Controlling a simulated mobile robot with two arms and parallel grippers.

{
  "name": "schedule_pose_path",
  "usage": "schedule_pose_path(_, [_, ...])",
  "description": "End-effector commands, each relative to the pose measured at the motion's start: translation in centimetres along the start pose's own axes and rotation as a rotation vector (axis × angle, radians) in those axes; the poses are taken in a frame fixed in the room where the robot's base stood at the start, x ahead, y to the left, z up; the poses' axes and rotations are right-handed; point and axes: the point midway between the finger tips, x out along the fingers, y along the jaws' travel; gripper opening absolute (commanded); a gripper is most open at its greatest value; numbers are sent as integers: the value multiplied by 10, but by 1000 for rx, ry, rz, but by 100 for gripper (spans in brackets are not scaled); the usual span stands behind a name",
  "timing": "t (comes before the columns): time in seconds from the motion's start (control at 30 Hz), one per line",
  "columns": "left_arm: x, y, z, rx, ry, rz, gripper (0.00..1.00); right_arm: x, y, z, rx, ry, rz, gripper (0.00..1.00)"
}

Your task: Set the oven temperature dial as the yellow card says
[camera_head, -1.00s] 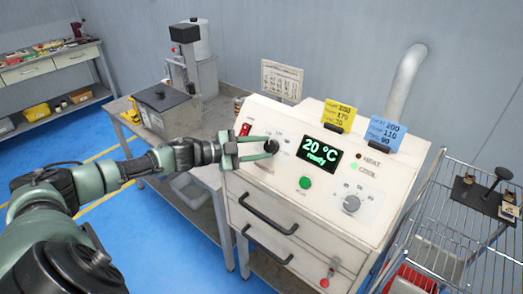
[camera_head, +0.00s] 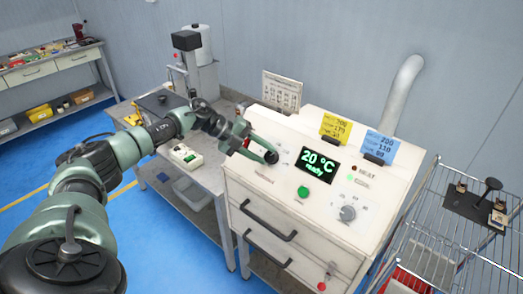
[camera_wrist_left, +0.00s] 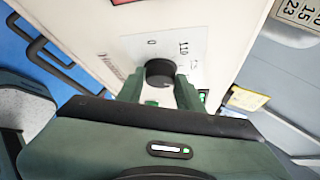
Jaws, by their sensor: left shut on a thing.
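The oven's control panel (camera_head: 262,183) carries a black temperature dial (camera_head: 271,157), left of the green-lit display (camera_head: 317,163) reading "20 °C ready". My left gripper (camera_head: 264,152) is shut on this dial. In the left wrist view the dial (camera_wrist_left: 160,72) sits between my left gripper's fingers (camera_wrist_left: 159,90), with scale marks on the white plate beyond it. The yellow card (camera_head: 336,127) stands on top of the oven; its small print is hard to read, and its upper line looks like 200. My right gripper is not in view.
A blue card (camera_head: 381,146) stands right of the yellow one. A green button (camera_head: 303,191) and a grey knob (camera_head: 347,213) are lower on the panel. A wire rack (camera_head: 450,235) stands close at the right; a side table (camera_head: 205,166) stands left.

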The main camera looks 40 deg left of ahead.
Motion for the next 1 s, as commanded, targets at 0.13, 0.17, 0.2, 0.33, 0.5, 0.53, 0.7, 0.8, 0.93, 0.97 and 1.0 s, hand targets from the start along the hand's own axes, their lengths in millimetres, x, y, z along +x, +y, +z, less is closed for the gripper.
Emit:
schedule_pose_path(0.13, [0,-6,-1,111,11,86,0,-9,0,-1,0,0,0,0])
schedule_pose_path(0.17, [0,-7,-1,133,13,104,0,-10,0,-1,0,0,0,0])
schedule_pose_path(0.2, [0,-8,-1,164,16,127,0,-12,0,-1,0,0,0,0])
schedule_pose_path(0.33, [1,-9,-2,260,24,206,0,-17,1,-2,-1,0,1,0])
schedule_pose_path(0.5, [2,-12,-2,386,34,308,0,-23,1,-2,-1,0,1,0])
schedule_pose_path(0.53, [2,-12,-3,407,37,326,0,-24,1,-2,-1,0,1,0])
schedule_pose_path(0.7, [4,-13,-4,529,48,425,0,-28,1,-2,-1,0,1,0])
schedule_pose_path(0.8, [5,-14,-4,596,52,477,0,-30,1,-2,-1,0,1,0])
schedule_pose_path(0.93, [6,-14,-6,670,60,539,0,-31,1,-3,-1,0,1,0])
schedule_pose_path(0.97, [6,-14,-6,685,61,552,0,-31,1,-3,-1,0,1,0])
schedule_pose_path(1.0, [6,-14,-6,704,62,567,0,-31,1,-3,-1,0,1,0])
